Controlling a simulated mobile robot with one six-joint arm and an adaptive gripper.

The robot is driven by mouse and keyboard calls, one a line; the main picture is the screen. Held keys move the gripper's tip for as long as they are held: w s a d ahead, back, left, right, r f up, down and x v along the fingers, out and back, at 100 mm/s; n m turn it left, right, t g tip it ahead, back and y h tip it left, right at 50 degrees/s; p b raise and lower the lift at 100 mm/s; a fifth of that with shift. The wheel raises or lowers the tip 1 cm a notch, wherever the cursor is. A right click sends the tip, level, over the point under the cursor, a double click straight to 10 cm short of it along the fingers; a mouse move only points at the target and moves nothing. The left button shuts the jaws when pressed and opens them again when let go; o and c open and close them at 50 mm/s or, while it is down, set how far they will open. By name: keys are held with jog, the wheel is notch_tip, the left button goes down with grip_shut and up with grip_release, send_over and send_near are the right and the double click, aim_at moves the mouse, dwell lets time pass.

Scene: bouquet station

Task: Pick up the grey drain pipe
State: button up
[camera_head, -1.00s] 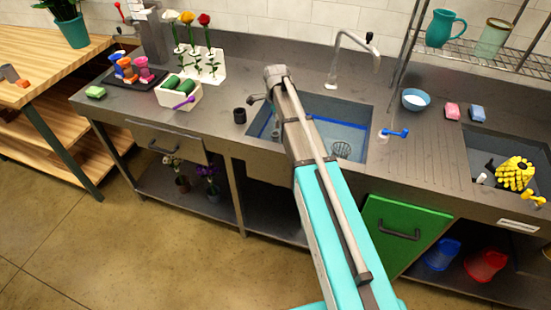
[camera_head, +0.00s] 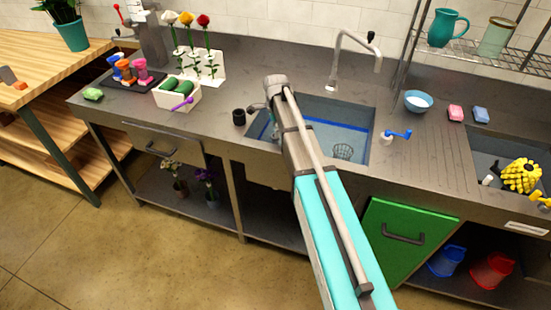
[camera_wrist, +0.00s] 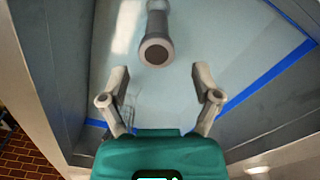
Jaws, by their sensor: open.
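The grey drain pipe (camera_wrist: 157,20) shows in the wrist view at the top middle, over the pale blue sink floor. Its round dark end (camera_wrist: 156,52) points toward my gripper (camera_wrist: 159,70). My gripper is open, with one finger to either side below the pipe's end. No finger touches the pipe in that view. The pipe's far part is cut off by the frame's top edge. In the head view my arm reaches over the left part of the sink (camera_head: 345,132) and hides most of the gripper; I cannot make out the pipe clearly there.
The sink walls (camera_wrist: 62,65) stand close on either side. A strainer basket (camera_head: 343,151) lies in the sink. The faucet (camera_head: 335,60) rises behind it. A black cup (camera_head: 239,117) and a white box (camera_head: 177,97) stand to the left. A blue bowl (camera_head: 417,101) stands to the right.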

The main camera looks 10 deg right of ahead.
aim_at(275, 139)
jog(key=shift+f, duration=0.15)
jog(key=shift+s+a+f+b, duration=0.15)
jog(key=shift+f+b, duration=2.35)
jog(key=shift+b, duration=0.1)
grip_shut()
